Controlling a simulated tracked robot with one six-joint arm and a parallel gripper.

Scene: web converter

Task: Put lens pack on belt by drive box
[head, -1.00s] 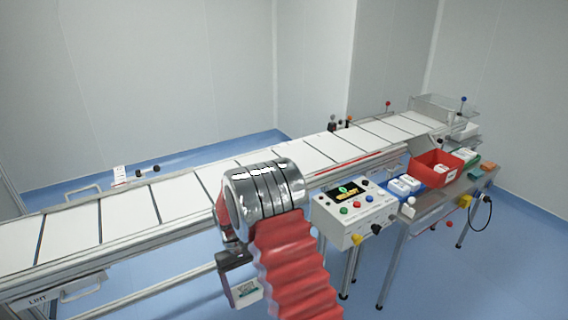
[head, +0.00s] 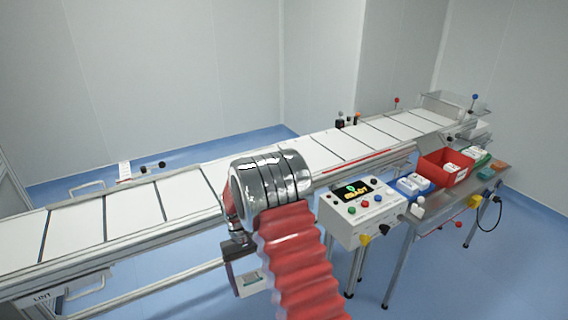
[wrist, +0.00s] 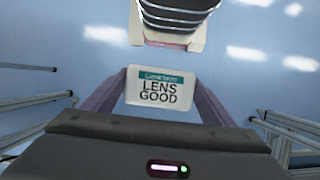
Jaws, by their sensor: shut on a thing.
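The lens pack (wrist: 159,88), a small white pack with a green band reading "LENS GOOD", is held between the purple fingers of my gripper (wrist: 157,100) in the wrist view. In the head view the pack (head: 250,283) shows partly, low beside my arm, with my gripper (head: 238,275) in front of the conveyor's near side and below belt level. The belt (head: 185,195) is white with dark cross seams and runs from left front to right back. My arm hides part of it. I cannot tell which part is the drive box.
A control box (head: 361,212) with a display and coloured buttons stands at the belt's near side, just right of my arm. Beyond it a side table holds a blue tray (head: 416,188) with white packs and a red bin (head: 443,168). The visible belt panels look clear.

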